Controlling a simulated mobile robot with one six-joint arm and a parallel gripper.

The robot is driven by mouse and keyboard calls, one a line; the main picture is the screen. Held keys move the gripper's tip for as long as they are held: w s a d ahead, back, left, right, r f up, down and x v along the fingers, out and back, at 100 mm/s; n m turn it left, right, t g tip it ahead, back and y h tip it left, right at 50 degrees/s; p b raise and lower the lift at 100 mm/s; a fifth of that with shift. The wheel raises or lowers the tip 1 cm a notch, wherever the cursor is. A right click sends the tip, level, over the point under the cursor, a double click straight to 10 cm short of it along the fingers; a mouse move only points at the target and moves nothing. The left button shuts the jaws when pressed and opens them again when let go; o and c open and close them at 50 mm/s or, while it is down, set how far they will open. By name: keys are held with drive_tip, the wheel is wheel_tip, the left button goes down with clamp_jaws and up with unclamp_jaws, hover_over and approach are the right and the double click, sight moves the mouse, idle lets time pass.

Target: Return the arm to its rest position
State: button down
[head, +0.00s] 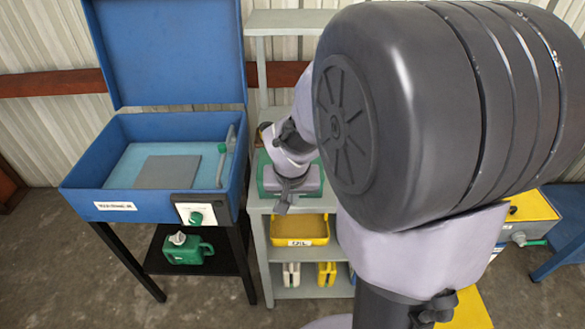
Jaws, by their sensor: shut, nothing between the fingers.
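My arm fills the right half of the head view, with a large dark grey rounded link close to the camera. Its light wrist reaches away over the grey shelf unit (262,238). Behind the wrist, a green container (266,183) stands on the shelf and is partly hidden. I cannot tell whether the gripper touches it.
A blue parts washer (150,207) with its lid up stands left, a green jug (186,249) on its lower shelf. The shelf unit holds a yellow tray (302,242) labelled OIL and small white and yellow bottles (326,274). A yellow-topped unit (533,207) is at right. Concrete floor is open at lower left.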

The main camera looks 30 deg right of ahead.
drive_tip(key=s+a+r+n+t+y, duration=0.1)
drive_tip(key=s+a+r+y, duration=0.1)
drive_tip(key=s+a+r, duration=0.4)
drive_tip(key=s+a+r+n+t+y, duration=0.1)
drive_tip(key=s+a+r+y, duration=0.1)
drive_tip(key=s+a+r, duration=0.5)
drive_tip(key=s+a, duration=0.1)
drive_tip(key=a, duration=0.4)
drive_tip(key=shift+a, duration=0.3)
